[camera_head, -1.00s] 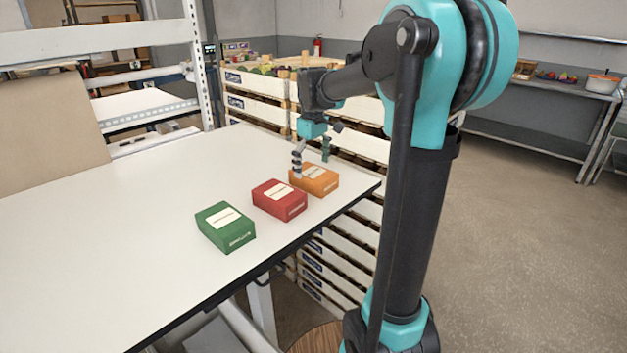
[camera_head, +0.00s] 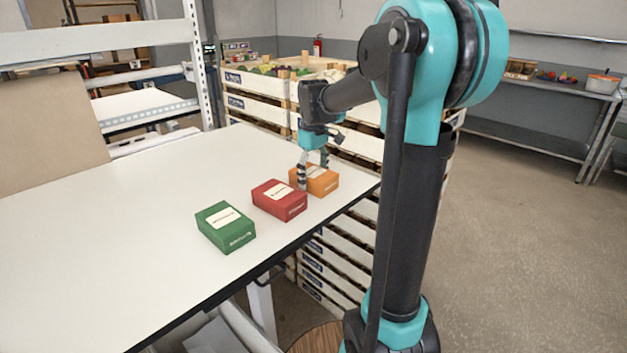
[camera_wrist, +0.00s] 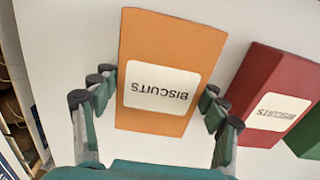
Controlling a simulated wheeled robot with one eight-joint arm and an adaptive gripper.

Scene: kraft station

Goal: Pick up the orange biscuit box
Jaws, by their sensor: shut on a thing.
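The orange biscuit box (camera_head: 320,182) lies flat on the white table near its right corner. In the wrist view the orange box (camera_wrist: 170,50) fills the middle, its white label reading "BISCUITS" upside down. My gripper (camera_head: 313,177) is down at the box with one finger on each side of it. In the wrist view my gripper (camera_wrist: 158,98) is shut on the box across its width, near the labelled end. The box appears to rest on the table still.
A red box (camera_head: 279,199) lies just left of the orange one, and a green box (camera_head: 226,227) lies further left. The white table (camera_head: 120,240) is clear on its left side. Wooden crates (camera_head: 262,105) stand behind the table's far edge.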

